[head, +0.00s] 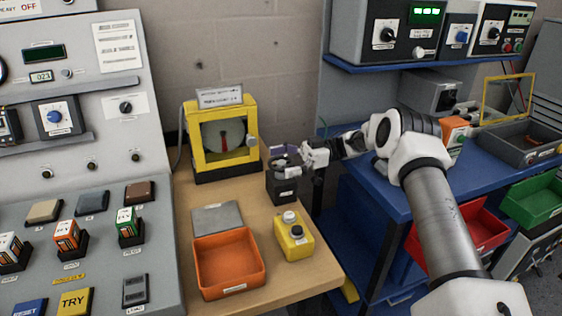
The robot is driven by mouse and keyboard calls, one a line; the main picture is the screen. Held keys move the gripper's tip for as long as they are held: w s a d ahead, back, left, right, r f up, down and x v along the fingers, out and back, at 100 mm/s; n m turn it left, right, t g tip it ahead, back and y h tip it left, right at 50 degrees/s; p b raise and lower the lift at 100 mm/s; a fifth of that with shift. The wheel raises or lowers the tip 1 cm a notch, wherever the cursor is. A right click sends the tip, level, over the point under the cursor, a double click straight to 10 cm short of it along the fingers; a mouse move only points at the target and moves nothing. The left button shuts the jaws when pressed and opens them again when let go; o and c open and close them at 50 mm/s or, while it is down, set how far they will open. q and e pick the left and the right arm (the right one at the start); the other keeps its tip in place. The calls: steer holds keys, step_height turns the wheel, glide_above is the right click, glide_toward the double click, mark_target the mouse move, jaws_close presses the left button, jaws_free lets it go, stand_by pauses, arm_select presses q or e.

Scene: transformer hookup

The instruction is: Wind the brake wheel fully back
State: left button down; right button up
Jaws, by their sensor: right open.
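A yellow-framed unit (187,146) stands at the back of the wooden table, with a sign on top too small to read. Inside its frame is a round grey disc (217,136) with a red mark, which may be the brake wheel. A pale round knob (252,142) sits on the unit's right side. My right gripper (288,158) is open to the right of the unit, apart from the knob in the picture. It is above or just behind a small black box (282,191), whose top it partly overlaps. My left gripper is out of view.
A blue bench (480,165) with instruments is on the right.

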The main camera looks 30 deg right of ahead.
steer(key=v, duration=0.7)
steer(key=shift+d, duration=0.3)
steer(key=shift+c, duration=0.3)
